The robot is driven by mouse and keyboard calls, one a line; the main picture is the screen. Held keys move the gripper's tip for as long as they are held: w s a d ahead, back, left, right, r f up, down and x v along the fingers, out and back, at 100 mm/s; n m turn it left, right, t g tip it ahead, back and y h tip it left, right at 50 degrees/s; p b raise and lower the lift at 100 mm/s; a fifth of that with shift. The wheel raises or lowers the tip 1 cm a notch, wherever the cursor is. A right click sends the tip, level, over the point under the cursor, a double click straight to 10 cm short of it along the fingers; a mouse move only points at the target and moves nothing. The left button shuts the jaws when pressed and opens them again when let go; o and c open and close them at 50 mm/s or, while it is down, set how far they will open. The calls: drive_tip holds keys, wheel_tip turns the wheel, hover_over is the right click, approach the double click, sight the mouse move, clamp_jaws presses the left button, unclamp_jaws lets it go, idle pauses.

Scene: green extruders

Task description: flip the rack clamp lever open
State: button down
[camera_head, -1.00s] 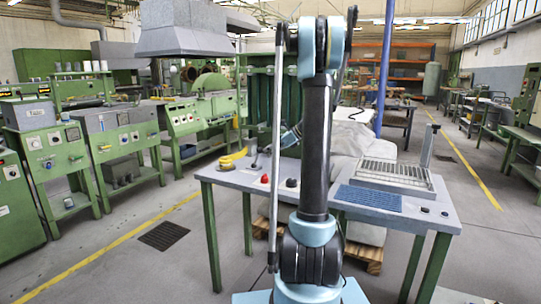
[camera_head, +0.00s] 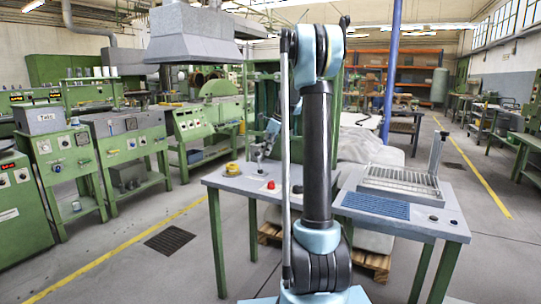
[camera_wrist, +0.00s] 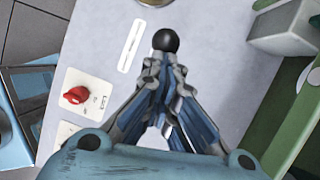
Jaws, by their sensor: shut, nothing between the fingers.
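A black ball knob (camera_wrist: 165,40), which looks like the lever's end, stands over the grey table top in the wrist view. The lever's shaft is hidden or seen end-on, so its angle is unclear. My gripper (camera_wrist: 163,68) is shut and empty, its fingertips just below the ball in the picture; I cannot tell whether they touch it. In the head view, my gripper (camera_head: 264,150) is low over the table's back left part, partly overlapping the lever area there. A red knob (camera_wrist: 75,95) on a white label lies left of my fingers; it also shows in the head view (camera_head: 271,184).
The table (camera_head: 235,186) holds a yellow roll (camera_head: 232,169) at its left corner. A wire rack (camera_head: 400,180) with an upright post (camera_head: 437,153) and a blue mat (camera_head: 375,204) are on the right. A green frame (camera_wrist: 285,125) borders the table in the wrist view.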

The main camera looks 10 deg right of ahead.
drive_tip(key=shift+w+a+r+g+h, duration=0.1)
drive_tip(key=shift+w+a+g+h, duration=0.25)
drive_tip(key=shift+w+a, duration=0.65)
drive_tip(key=shift+s+a, duration=0.15)
drive_tip(key=d+v, duration=0.1)
drive_tip(key=v, duration=1.2)
drive_tip(key=shift+s+d+f, duration=0.2)
drive_tip(key=shift+s+f, duration=0.05)
drive_tip(key=shift+s, duration=0.05)
